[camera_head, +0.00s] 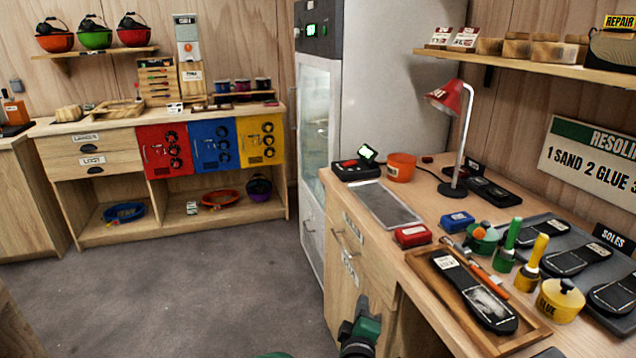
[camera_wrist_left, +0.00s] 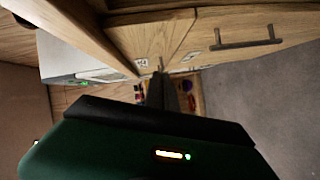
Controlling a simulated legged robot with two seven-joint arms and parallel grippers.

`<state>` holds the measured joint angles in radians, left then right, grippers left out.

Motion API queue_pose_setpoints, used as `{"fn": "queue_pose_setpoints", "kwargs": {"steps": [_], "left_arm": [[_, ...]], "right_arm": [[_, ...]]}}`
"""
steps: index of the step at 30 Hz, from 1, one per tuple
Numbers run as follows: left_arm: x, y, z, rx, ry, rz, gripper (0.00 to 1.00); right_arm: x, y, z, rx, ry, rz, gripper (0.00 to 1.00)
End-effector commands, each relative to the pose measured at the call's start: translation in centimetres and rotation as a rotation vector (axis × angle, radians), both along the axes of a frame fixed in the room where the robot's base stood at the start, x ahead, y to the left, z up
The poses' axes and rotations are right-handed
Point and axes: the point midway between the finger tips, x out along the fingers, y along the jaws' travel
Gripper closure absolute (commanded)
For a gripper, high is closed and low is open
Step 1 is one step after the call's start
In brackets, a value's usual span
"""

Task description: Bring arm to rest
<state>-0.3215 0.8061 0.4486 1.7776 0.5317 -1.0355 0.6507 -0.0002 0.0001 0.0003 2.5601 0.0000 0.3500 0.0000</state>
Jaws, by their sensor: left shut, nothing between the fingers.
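My left gripper (camera_head: 361,308), green and black, shows low in the head view. It is in front of the wooden workbench's (camera_head: 345,268) drawer side, below the bench top. Its fingers are shut with nothing between them. In the left wrist view the dark fingers (camera_wrist_left: 160,92) point away past the bench drawers, above the green and black wrist housing with small lights. Whether the gripper touches the bench cannot be told. My right gripper is not in view.
The bench top holds a wooden tray (camera_head: 432,262) with a sole, a red lamp (camera_head: 447,97), glue pots and tools. A tall glass-door cabinet (camera_head: 313,150) stands behind. A shelf counter (camera_head: 100,118) is at the back left. The grey floor (camera_head: 190,290) is clear.

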Motion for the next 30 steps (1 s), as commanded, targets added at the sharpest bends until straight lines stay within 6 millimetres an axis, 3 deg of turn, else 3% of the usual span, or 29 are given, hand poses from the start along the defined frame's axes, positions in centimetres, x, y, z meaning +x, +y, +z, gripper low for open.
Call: {"fn": "queue_pose_setpoints", "kwargs": {"steps": [1,4,9,15,20,21,22,30], "left_arm": [[-0.5,2.7,0.1,0.162,0.043,-0.079,1.00],[-4.2,9.9,-3.0,0.528,0.220,-0.255,1.00],[-12.6,20.6,-7.1,0.854,0.499,-0.436,1.00],[-21.9,28.2,-9.3,1.002,0.745,-0.582,1.00],[-28.9,32.3,-10.1,1.049,0.905,-0.687,1.00],[-30.1,32.8,-9.3,1.055,0.933,-0.711,1.00],[-29.8,32.7,-7.2,1.056,0.926,-0.709,1.00],[-29.6,32.5,2.1,1.054,0.924,-0.707,1.00]], "right_arm": [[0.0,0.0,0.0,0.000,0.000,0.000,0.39],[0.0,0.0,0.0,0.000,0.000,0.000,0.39],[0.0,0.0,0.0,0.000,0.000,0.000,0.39],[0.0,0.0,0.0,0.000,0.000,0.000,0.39],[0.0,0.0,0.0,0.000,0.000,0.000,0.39],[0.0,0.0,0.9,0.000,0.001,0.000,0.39],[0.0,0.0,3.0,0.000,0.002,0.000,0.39],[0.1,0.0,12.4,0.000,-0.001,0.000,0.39]]}}
